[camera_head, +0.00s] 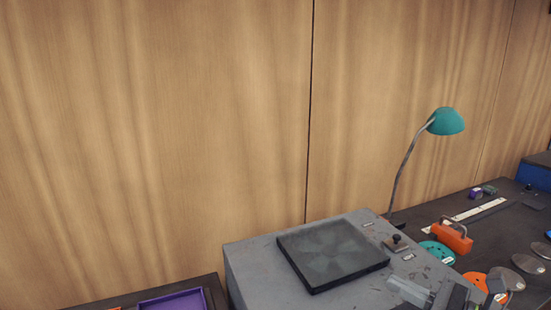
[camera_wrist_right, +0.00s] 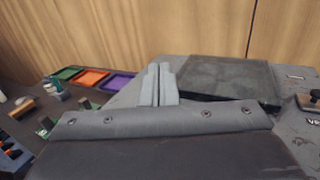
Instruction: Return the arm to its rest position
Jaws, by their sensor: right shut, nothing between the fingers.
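My right gripper (camera_head: 394,283) shows at the bottom edge of the head view, over the front right part of a grey machine box (camera_head: 255,268). In the right wrist view the gripper's two pale fingers (camera_wrist_right: 161,68) stand side by side, shut with nothing between them. They point toward the wooden wall, left of a dark square plate (camera_wrist_right: 222,78). That plate also lies on top of the grey box in the head view (camera_head: 332,254). My left gripper is in neither view. Most of my right arm is out of frame.
A teal lamp (camera_head: 446,121) stands behind the box. An orange block with a handle (camera_head: 452,237) and several discs lie on the dark bench at right. Green (camera_wrist_right: 68,72), orange (camera_wrist_right: 92,78) and purple (camera_wrist_right: 117,82) trays sit at left. A wooden wall closes the back.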

